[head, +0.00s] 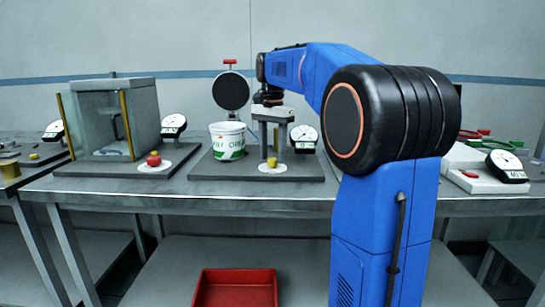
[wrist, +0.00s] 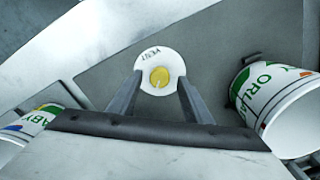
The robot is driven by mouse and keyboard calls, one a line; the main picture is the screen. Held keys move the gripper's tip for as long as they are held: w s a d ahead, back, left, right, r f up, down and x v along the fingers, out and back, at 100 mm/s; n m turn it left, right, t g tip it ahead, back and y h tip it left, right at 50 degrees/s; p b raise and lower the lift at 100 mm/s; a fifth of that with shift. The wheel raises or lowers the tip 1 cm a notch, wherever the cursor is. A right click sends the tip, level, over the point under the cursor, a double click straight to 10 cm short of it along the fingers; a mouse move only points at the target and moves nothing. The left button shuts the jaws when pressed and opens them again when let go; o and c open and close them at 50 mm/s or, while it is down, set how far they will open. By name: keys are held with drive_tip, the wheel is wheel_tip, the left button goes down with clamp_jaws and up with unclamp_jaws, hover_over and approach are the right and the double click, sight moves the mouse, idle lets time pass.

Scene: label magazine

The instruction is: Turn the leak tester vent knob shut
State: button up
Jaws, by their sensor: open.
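The yellow vent knob (head: 272,162) sits on a white disc on the dark base plate of the middle station. In the wrist view the yellow knob (wrist: 159,77) is centred on the disc marked VENT (wrist: 150,58). A small mark shows on the knob, but I cannot tell its setting. My gripper (head: 272,154) points down over the knob, fingers apart. In the wrist view my gripper (wrist: 160,82) has one finger on each side of the knob; I cannot tell whether they touch it.
A white printed tub (head: 228,141) stands left of my gripper; tubs show at right (wrist: 292,105) and left (wrist: 28,125) in the wrist view. A dial gauge (head: 304,138) stands to the right. The left station has a red knob (head: 153,159). A red bin (head: 236,288) is below.

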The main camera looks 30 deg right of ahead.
drive_tip(key=shift+f, duration=0.75)
drive_tip(key=shift+c, duration=0.4)
drive_tip(key=c, duration=1)
